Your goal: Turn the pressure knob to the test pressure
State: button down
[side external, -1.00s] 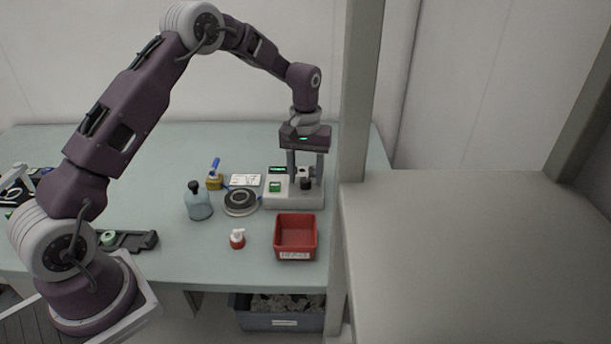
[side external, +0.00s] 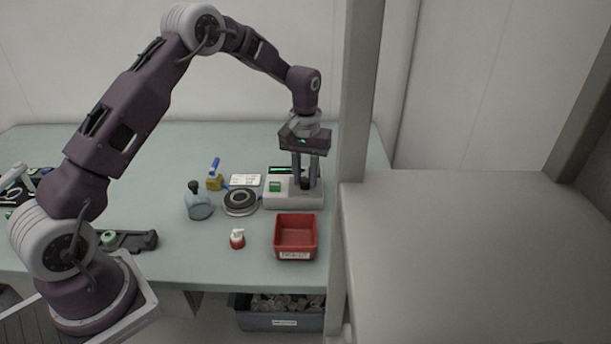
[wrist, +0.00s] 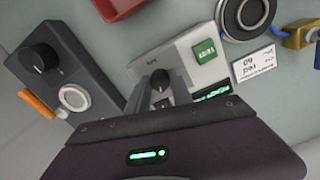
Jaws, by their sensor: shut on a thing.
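My gripper (side external: 305,182) points down over the box's right part and is shut on the knob. The fingers partly cover the knob, and its setting cannot be read. A white card (wrist: 254,66) with printed text lies beside the box; its text appears upside down.
A red bin (side external: 296,238) stands in front of the unit. A round black-and-grey disc (side external: 240,201) and a bottle (side external: 199,206) are to its left. The wrist view shows a dark box (wrist: 62,75) with another black knob nearby. A grey post (side external: 350,130) stands close right.

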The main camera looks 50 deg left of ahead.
jog(key=m, duration=0.3)
jog(key=shift+m, duration=2.3)
jog(key=shift+a, duration=0.1)
jog(key=c, duration=1.1)
grip_release()
